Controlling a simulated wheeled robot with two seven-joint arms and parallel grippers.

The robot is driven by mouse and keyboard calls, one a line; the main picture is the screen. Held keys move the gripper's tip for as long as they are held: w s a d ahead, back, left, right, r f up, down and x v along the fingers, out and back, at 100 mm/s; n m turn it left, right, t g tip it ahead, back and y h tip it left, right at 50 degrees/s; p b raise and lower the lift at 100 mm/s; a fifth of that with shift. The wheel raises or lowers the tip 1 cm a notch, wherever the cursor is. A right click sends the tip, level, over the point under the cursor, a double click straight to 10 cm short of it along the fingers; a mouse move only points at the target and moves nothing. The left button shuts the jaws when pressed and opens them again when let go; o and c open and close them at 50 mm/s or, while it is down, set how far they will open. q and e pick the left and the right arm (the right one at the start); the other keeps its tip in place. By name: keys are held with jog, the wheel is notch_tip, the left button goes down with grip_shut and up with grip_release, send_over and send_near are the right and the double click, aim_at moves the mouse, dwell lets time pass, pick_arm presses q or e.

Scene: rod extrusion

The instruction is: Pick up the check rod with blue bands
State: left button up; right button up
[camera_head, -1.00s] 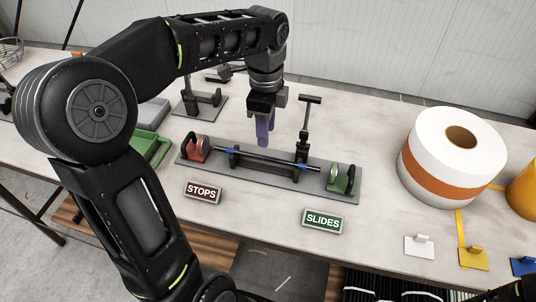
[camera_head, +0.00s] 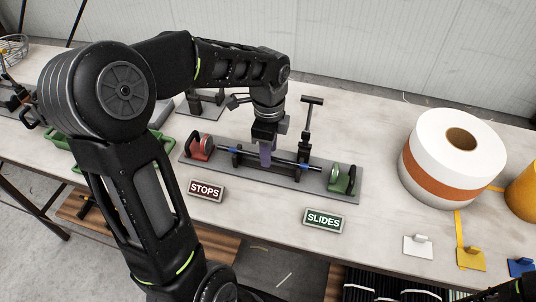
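The check rod with blue bands (camera_head: 285,161) is a thin dark rod with a blue band near each end. It lies level across two dark supports on a grey base plate (camera_head: 335,196), between a red end block (camera_head: 199,146) and a green end block (camera_head: 342,179). My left gripper (camera_head: 266,160), with purplish fingers, points down at the middle of the rod, and its fingertips overlap the rod in the picture. Whether the fingers are apart or closed on the rod cannot be seen. My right gripper is not clearly visible; only a dark part shows at the bottom right corner.
A T-handled clamp (camera_head: 307,130) stands just right of my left gripper. A large white roll with an orange band (camera_head: 439,170) is at right. Green trays (camera_head: 62,143) lie partly behind my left arm.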

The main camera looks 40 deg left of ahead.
pick_arm(q)
jog(key=shift+f, duration=0.4)
grip_shut()
dwell(0.5)
